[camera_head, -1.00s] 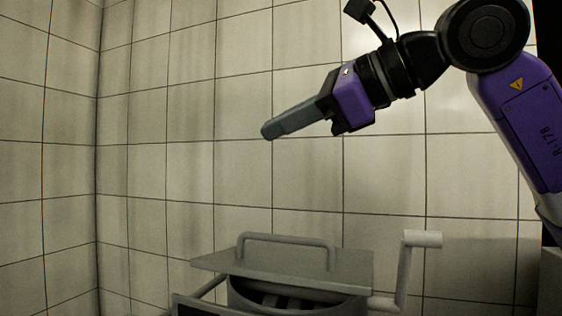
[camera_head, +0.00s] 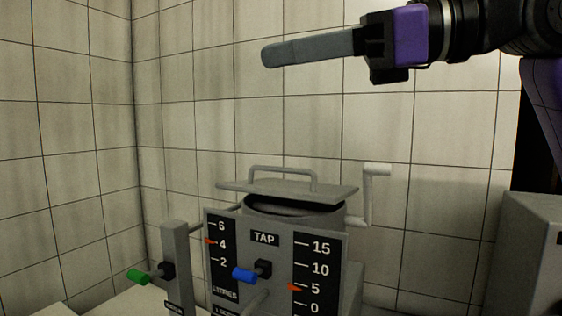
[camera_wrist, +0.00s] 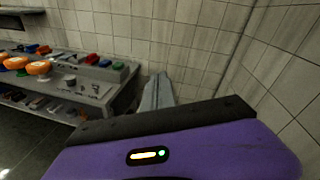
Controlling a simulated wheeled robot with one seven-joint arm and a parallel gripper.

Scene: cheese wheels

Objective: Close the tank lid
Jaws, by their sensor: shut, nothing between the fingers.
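The tank lid (camera_head: 335,190) is a flat grey plate with a bar handle (camera_head: 283,169). It sits a little above the round grey tank (camera_head: 275,220), slightly tilted, and a dark gap shows under it. My gripper (camera_head: 266,56) is in the upper part of the head view, well above the lid and apart from it. Its long grey fingers are together, empty and point left. The fingers also show in the wrist view (camera_wrist: 157,92); I cannot make out the lid there.
A grey crank (camera_head: 376,170) stands at the tank's right. In front are a panel labelled TAP (camera_head: 264,238) with scales, a blue-tipped tap lever (camera_head: 244,275) and a green-tipped lever (camera_head: 139,276). Tiled walls stand behind.

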